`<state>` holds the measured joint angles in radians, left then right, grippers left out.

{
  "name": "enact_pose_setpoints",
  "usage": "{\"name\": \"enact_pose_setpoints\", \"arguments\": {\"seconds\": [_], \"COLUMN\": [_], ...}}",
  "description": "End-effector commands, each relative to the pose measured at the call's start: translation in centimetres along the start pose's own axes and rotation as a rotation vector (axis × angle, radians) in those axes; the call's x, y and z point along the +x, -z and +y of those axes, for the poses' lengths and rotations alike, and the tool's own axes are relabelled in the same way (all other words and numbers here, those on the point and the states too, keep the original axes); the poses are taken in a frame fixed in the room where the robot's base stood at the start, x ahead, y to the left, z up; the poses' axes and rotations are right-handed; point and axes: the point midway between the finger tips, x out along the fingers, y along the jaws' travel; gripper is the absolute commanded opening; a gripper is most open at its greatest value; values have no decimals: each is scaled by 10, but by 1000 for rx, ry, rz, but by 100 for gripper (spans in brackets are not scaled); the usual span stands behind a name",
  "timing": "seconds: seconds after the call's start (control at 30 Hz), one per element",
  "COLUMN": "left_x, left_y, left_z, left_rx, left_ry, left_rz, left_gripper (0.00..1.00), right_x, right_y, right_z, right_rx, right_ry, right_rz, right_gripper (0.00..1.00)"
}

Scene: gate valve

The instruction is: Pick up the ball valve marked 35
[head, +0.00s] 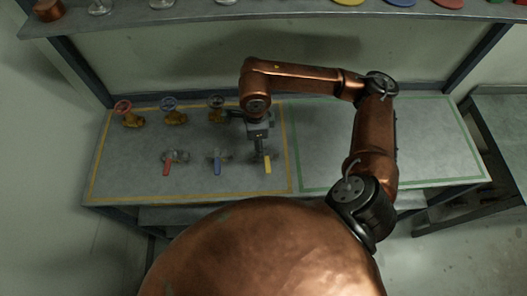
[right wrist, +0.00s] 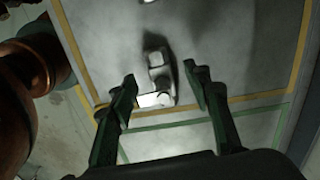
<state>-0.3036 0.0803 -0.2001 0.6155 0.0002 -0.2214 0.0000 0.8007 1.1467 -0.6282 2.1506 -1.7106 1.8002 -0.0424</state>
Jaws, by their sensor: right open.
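Three small ball valves stand in the front row on the workbench: one with a red handle (head: 167,168), one with a blue handle (head: 217,166) and one with a yellow handle (head: 267,167). No number is legible on any of them. My right gripper (head: 261,149) points down over the yellow-handled valve and partly hides it. In the right wrist view the open right gripper (right wrist: 160,80) has a pale metal valve (right wrist: 156,78) between and beyond its fingertips, with clear space on both sides. My left gripper is not in view.
Three gate valves with handwheels, red (head: 123,106), blue (head: 169,104) and dark (head: 217,102), stand behind. Yellow tape (head: 92,170) borders this left area. The green-taped area (head: 430,140) on the right is empty. A shelf (head: 260,20) with several items hangs above the back.

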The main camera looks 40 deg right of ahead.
Motion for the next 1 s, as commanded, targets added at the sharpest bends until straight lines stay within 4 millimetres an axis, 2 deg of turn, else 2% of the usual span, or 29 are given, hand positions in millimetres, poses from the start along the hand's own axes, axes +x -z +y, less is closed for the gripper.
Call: {"name": "enact_pose_setpoints", "arguments": {"seconds": [0.3,0.6,1.0], "left_x": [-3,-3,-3], "left_y": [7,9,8], "left_z": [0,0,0], "left_rx": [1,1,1], "left_ry": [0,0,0], "left_rz": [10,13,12], "left_gripper": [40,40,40], "right_x": [42,46,46], "right_y": [2,1,1], "right_z": [2,1,1], "right_rx": [-1,-2,-2], "right_ry": [-3,-1,-1], "right_rz": [-1,-2,-2], "right_gripper": [45,44,17]}}
